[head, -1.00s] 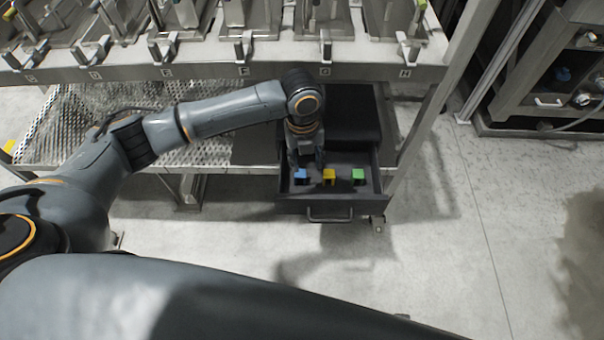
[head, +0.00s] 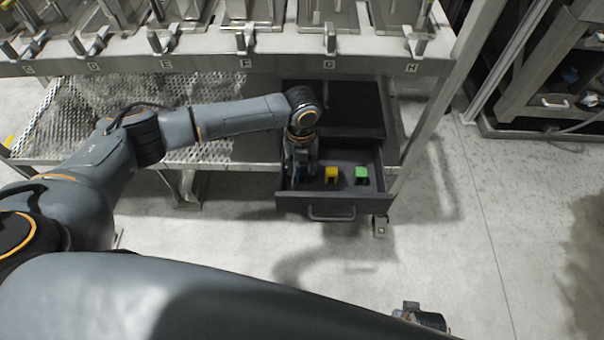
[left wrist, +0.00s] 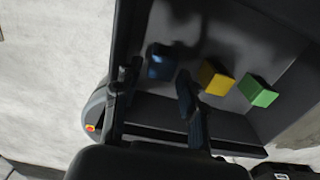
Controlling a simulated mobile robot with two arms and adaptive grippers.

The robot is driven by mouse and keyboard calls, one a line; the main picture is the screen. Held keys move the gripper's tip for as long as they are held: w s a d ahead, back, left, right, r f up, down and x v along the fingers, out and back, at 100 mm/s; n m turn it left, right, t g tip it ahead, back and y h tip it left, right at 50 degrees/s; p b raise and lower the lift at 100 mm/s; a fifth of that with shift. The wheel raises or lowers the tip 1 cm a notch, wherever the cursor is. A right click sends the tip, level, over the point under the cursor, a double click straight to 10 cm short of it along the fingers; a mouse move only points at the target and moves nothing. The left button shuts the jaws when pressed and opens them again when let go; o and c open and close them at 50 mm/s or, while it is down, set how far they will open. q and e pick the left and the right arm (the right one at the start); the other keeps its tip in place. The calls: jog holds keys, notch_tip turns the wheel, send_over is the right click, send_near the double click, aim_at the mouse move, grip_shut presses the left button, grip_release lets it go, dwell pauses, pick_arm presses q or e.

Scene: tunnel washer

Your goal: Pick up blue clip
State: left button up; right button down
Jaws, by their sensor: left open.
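The blue clip (left wrist: 161,62) lies in the open dark drawer (head: 330,202), left of the yellow clip (head: 331,175) and the green clip (head: 361,175). My left gripper (head: 299,168) reaches down into the drawer's left part and mostly hides the blue clip in the head view. In the left wrist view, the left gripper (left wrist: 155,88) is open, with its two fingers apart. The blue clip shows between and just beyond the fingertips, in shadow; I cannot tell whether they touch it.
The yellow clip also shows in the left wrist view (left wrist: 217,78), close to one finger, with the green clip (left wrist: 258,90) beyond. The drawer sits below a metal bench (head: 350,65). A perforated shelf (head: 75,115) lies left.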

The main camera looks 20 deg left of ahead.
aim_at(302, 170)
pick_arm(q)
jog(key=shift+w+f+b, duration=0.15)
jog(key=shift+f+b, duration=0.2)
jog(key=shift+f, duration=1.6)
jog(key=c, duration=0.7)
pick_arm(e)
jog(key=r, duration=0.1)
jog(key=w+r, duration=0.1)
jog(key=r, duration=0.1)
jog(key=shift+w+a, duration=0.1)
jog(key=shift+w, duration=0.05)
pick_arm(q)
jog(key=shift+d+r, duration=0.1)
jog(key=shift+c, duration=0.2)
pick_arm(e)
jog(key=shift+r, duration=0.1)
